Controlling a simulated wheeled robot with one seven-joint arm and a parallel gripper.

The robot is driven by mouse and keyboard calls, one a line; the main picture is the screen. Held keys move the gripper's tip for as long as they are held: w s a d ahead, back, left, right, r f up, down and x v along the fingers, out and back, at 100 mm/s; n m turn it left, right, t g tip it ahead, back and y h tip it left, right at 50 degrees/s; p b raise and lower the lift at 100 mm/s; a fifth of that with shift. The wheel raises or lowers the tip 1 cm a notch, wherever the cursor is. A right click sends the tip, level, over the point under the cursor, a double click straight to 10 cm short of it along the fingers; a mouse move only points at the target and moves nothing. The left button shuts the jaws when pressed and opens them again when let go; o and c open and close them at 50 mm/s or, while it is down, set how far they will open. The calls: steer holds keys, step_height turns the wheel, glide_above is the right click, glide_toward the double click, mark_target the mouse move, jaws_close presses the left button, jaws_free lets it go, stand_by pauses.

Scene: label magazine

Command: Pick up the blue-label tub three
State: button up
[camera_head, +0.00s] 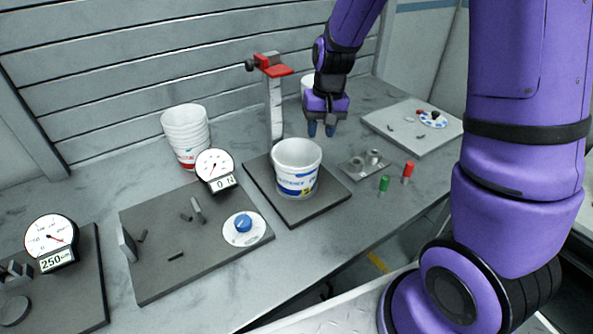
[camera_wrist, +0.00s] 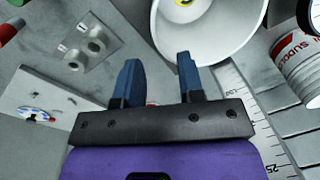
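The blue-label tub (camera_head: 296,152) is a white open tub with a blue and yellow printed label. It stands upright on a dark square base beside a ruler column. In the wrist view a white tub (camera_wrist: 228,28), apparently the same one, shows its open mouth and a yellow spot inside; its label is hidden there. My gripper (camera_head: 321,131) hangs behind and to the right of the tub, above its rim, with the fingers pointing down. In the wrist view my gripper (camera_wrist: 160,80) has its two blue fingers apart with nothing between them.
A ruler column with a red clamp (camera_head: 274,68) stands close behind the tub. A stack of red-label tubs (camera_head: 185,133) is at the left.

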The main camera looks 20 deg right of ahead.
mark_target(319, 148)
steer(key=shift+s+a+f, duration=0.1)
steer(key=shift+a+f, duration=0.05)
steer(key=shift+f, duration=1.85)
steer(key=shift+s+a+f, duration=0.1)
steer(key=shift+f, duration=1.85)
jaws_close()
